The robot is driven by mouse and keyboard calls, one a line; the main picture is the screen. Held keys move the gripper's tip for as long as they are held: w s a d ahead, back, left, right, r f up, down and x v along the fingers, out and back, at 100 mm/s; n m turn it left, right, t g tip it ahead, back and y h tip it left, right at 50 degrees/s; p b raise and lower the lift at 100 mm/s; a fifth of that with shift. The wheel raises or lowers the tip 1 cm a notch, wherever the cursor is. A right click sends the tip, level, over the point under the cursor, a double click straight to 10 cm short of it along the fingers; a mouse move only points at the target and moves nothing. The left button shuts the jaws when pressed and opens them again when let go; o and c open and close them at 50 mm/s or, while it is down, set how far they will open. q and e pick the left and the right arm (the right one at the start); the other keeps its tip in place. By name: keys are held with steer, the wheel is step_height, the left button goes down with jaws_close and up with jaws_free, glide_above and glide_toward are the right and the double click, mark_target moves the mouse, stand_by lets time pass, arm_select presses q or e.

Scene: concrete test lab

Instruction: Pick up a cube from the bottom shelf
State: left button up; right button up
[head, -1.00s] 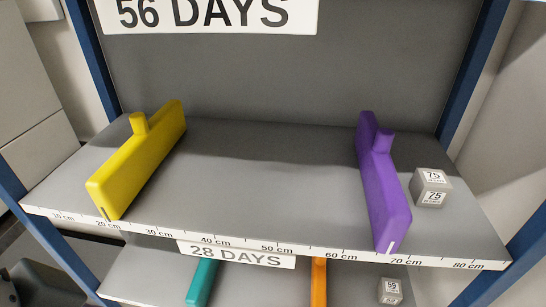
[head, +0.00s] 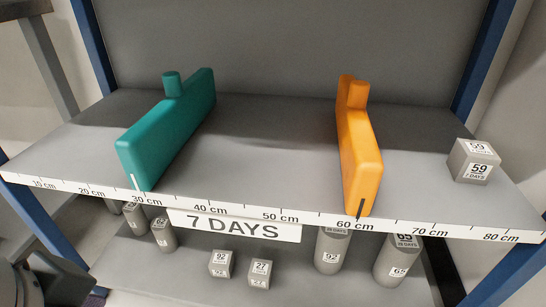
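In the head view, the shelf (head: 200,283) below the "7 DAYS" label holds two small grey concrete cubes side by side near its middle. One cube is marked 92 (head: 221,264), and the cube to its right is marked 27 (head: 260,273). Another grey cube, marked 59 (head: 474,161), sits on the shelf above, at the right. Neither of my grippers can be made out; only a dark grey part of my own body shows at the lower left.
Grey cylinders stand on the lower shelf: two at left (head: 163,234) and two at right, one (head: 331,252) beside another marked 65 (head: 397,262). The upper shelf (head: 270,150) has a teal divider (head: 165,140) and an orange divider (head: 360,155). Blue posts (head: 500,275) flank the shelves.

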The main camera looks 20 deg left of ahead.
arm_select(q)
steer(key=w+a+f+n+t+y+b, duration=0.1)
steer(key=w+a+f+b, duration=0.1)
steer(key=f+b, duration=0.5)
steer(key=w+a+f+n+y+b, duration=0.15)
steer(key=f+b, duration=0.25)
steer(key=f, duration=0.5)
steer(key=n+t+b, duration=0.2)
steer(key=t+b, duration=0.5)
steer(key=t, duration=0.1)
glide_toward(218, 268)
steer(key=w, duration=0.1)
steer(key=shift+m+y, duration=0.25)
steer(key=shift+y, duration=0.1)
steer(key=b+x, duration=0.1)
steer(key=x, duration=0.2)
steer(key=b+x, duration=0.1)
steer(key=x, duration=0.2)
steer(key=b+x, duration=0.1)
steer(key=x, duration=0.2)
steer(key=shift+s+d+f+b, duration=0.1)
steer(key=shift+d+f+b, duration=0.05)
steer(key=shift+f+b, duration=0.2)
steer(key=shift+w, duration=0.35)
arm_select(e)
step_height(218, 268, down, 25)
arm_select(q)
steer(key=shift+c, duration=0.3)
